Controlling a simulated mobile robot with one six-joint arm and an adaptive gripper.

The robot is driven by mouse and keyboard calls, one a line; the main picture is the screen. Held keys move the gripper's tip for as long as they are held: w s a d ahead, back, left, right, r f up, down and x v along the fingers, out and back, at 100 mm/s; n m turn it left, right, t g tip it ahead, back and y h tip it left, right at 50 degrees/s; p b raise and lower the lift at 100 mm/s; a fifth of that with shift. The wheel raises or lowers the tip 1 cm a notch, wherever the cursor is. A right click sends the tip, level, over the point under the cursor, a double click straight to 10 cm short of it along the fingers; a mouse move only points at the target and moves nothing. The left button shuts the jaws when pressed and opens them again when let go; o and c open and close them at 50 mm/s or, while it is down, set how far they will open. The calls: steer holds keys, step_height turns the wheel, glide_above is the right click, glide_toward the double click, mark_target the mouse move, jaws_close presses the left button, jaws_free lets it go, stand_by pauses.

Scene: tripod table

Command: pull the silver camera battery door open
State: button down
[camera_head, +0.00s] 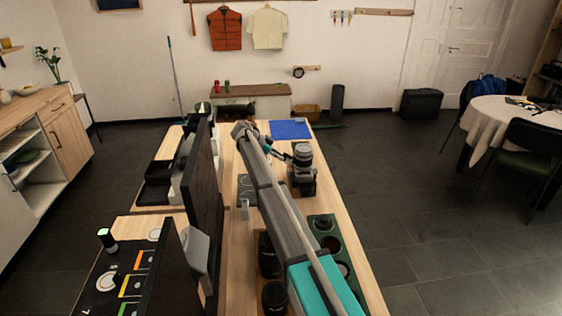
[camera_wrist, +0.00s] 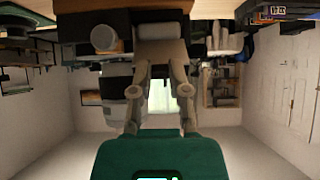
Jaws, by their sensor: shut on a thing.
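The silver camera (camera_head: 303,152) sits on a dark stand on the wooden bench, right of my arm's far end. My gripper (camera_head: 287,156) reaches it from the left, with its tips against the camera's near left side. In the wrist view, which appears upside down, my gripper's (camera_wrist: 160,50) two fingers close together at the dark camera body (camera_wrist: 122,22). A round grey part shows left of the fingertips. My gripper is shut on a small part there, apparently the battery door. The door itself is mostly hidden by the fingers, and how far it stands open cannot be told.
A blue mat (camera_head: 290,129) lies beyond the camera. A green tray (camera_head: 324,224) with round wells lies nearer on the right, and dark lenses (camera_head: 273,296) stand beside my arm. Dark upright panels (camera_head: 204,190) border the bench on the left.

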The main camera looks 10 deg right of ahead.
steer(key=h+b, duration=0.1)
steer(key=f+h+b, duration=0.1)
steer(key=b, duration=0.1)
steer(key=shift+a+f, duration=0.15)
steer(key=shift+a, duration=0.15)
steer(key=shift+h+b, duration=0.3)
